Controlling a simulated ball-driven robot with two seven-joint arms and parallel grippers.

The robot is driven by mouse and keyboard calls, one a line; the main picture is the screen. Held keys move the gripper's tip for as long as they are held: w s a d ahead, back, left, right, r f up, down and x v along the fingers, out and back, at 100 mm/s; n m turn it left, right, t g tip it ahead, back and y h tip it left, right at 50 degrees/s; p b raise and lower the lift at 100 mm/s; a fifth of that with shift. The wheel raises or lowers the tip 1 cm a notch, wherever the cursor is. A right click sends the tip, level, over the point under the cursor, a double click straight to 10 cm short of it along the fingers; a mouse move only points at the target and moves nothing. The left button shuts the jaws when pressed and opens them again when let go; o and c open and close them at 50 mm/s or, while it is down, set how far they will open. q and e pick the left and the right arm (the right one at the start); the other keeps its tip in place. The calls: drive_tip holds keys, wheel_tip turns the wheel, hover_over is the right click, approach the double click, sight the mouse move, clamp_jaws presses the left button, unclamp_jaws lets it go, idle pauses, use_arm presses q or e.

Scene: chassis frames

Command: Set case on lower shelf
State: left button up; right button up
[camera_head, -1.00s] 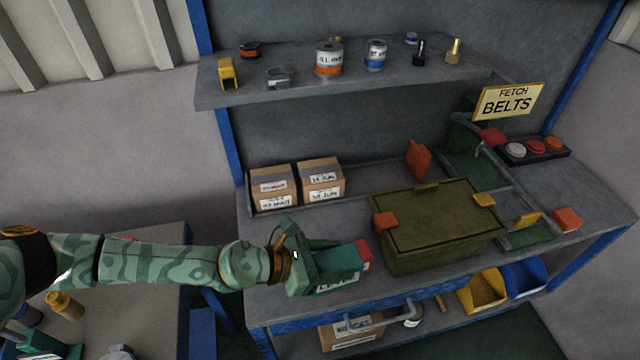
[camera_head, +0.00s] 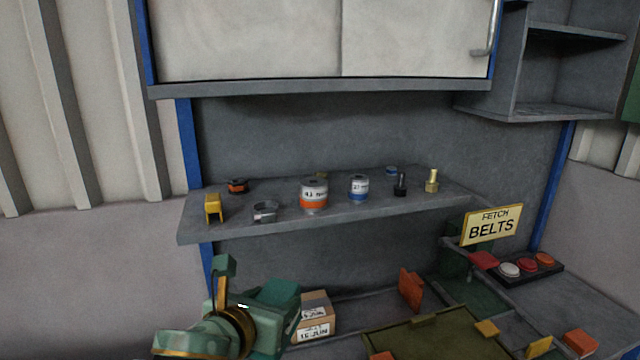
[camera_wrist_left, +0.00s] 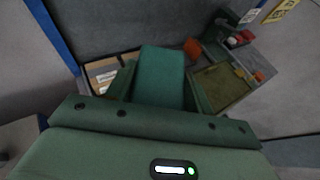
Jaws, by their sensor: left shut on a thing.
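My left gripper (camera_head: 262,312) is in the lower left of the head view, raised in front of the bench. It is shut on a teal case (camera_head: 280,292), which is partly hidden by the gripper in that view. In the left wrist view the case (camera_wrist_left: 160,75) stands out between the fingers. A grey shelf (camera_head: 350,207) on the back wall lies above and beyond the gripper. The case is apart from it. My right gripper is not in view.
The shelf carries a yellow part (camera_head: 213,207), a clamp (camera_head: 265,211), cans (camera_head: 313,195) and small fittings. A white cabinet (camera_head: 320,40) hangs above. The shelf's front edge has some bare room.

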use_arm(q)
drive_tip(key=s+a+f+n+y+b, duration=0.1)
drive_tip(key=a, duration=0.2)
drive_tip(key=s+a+f+n+y+b, duration=0.1)
drive_tip(key=a+f, duration=0.1)
drive_tip(key=a, duration=0.2)
drive_tip(key=s+a+f+n+y+b, duration=0.1)
drive_tip(key=a+f+b, duration=0.1)
drive_tip(key=a, duration=0.1)
drive_tip(key=shift+s+a+f+t+y, duration=0.2)
drive_tip(key=shift+a+t+y, duration=0.1)
drive_tip(key=shift+a+t, duration=0.1)
drive_tip(key=shift+n+y, duration=0.4)
drive_tip(key=f, duration=0.1)
drive_tip(key=s+a+f, duration=0.1)
drive_tip(key=f, duration=0.1)
drive_tip(key=s+a+f+b, duration=0.1)
drive_tip(key=shift+f, duration=0.35)
drive_tip(key=shift+w+a, duration=0.1)
